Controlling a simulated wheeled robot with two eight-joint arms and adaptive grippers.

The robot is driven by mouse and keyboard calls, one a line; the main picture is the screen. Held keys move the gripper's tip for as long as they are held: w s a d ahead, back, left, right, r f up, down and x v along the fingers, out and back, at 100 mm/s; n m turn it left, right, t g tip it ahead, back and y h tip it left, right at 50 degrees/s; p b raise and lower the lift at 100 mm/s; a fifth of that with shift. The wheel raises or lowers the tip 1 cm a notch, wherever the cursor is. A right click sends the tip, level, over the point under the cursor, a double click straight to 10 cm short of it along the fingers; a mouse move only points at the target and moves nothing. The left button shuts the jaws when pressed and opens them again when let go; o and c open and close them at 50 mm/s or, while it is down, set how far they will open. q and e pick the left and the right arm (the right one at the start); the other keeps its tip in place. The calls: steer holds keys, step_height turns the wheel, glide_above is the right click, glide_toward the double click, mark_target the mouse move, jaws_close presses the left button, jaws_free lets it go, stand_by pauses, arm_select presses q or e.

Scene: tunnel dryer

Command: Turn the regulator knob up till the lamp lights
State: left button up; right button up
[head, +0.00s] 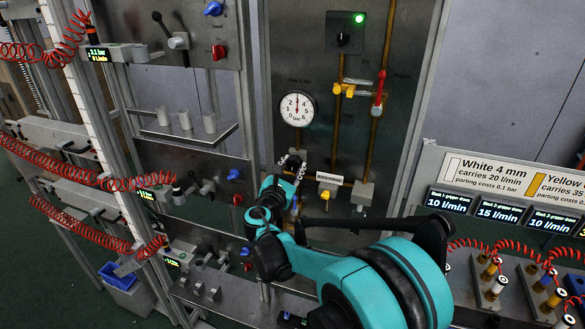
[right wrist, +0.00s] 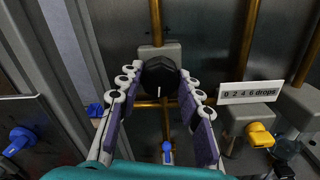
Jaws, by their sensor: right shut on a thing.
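The black regulator knob (right wrist: 160,77) sits on a grey block in the right wrist view, with a white mark at its lower front. My right gripper (right wrist: 160,88) is around it, a finger on each side, shut on it. In the head view my right gripper (head: 293,165) is at the panel below the round pressure gauge (head: 297,109); the knob is mostly hidden there. The gauge needle appears to point roughly upward. A green lamp (head: 360,18) at the panel's top is lit, above a black rotary switch (head: 343,40). My left gripper is not in view.
A small drops label (right wrist: 250,93) and a yellow knob (right wrist: 258,135) are right of my gripper. A blue knob (right wrist: 167,152) is below it. Coiled red hoses (head: 90,172) hang at left.

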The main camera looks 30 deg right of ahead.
steer(key=o, duration=1.2)
steer(key=shift+c, duration=0.2)
steer(key=v, duration=1.2)
steer(key=shift+f, duration=0.1)
